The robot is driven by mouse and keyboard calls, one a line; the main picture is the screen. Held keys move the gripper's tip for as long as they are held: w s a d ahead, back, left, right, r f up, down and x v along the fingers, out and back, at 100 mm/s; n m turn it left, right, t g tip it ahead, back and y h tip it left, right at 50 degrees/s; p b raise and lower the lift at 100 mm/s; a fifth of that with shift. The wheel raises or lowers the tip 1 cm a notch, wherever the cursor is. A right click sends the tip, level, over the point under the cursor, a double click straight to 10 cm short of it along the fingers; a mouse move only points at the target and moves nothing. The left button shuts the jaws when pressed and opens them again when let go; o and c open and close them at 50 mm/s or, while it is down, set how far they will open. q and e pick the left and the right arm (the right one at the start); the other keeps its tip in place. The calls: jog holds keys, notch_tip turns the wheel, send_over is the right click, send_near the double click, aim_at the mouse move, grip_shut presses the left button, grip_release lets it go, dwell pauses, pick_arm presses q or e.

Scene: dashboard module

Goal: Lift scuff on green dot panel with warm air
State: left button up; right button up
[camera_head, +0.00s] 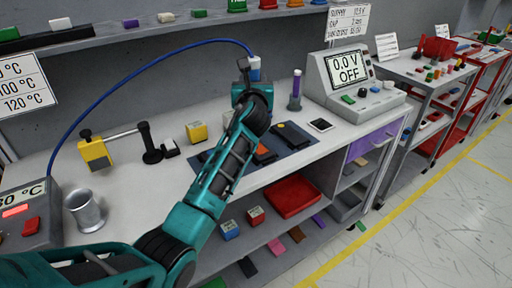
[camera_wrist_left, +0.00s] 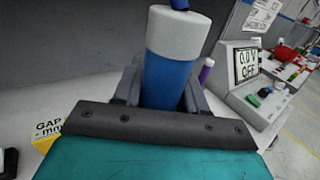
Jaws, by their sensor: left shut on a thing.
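My left gripper (camera_head: 253,80) is shut on a blue and white handpiece (camera_wrist_left: 172,70), held up above the back of the bench. The handpiece also shows in the head view (camera_head: 254,69). A blue hose (camera_head: 150,62) arcs from it to the left, down to a grey heater station (camera_head: 30,215) with a partly cut-off °C display and red light. I cannot make out a green dot or scuff. My right gripper is out of view.
A metal cup (camera_head: 84,210), a yellow gauge (camera_head: 95,152), a black stand (camera_head: 149,145) and a yellow block (camera_head: 196,132) stand left.

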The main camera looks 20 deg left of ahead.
pick_arm(q)
jog(key=shift+r, duration=0.2)
dwell(0.5)
notch_tip(320, 180, up, 9)
jog(key=shift+f+p, duration=0.15)
jog(key=shift+p, duration=0.15)
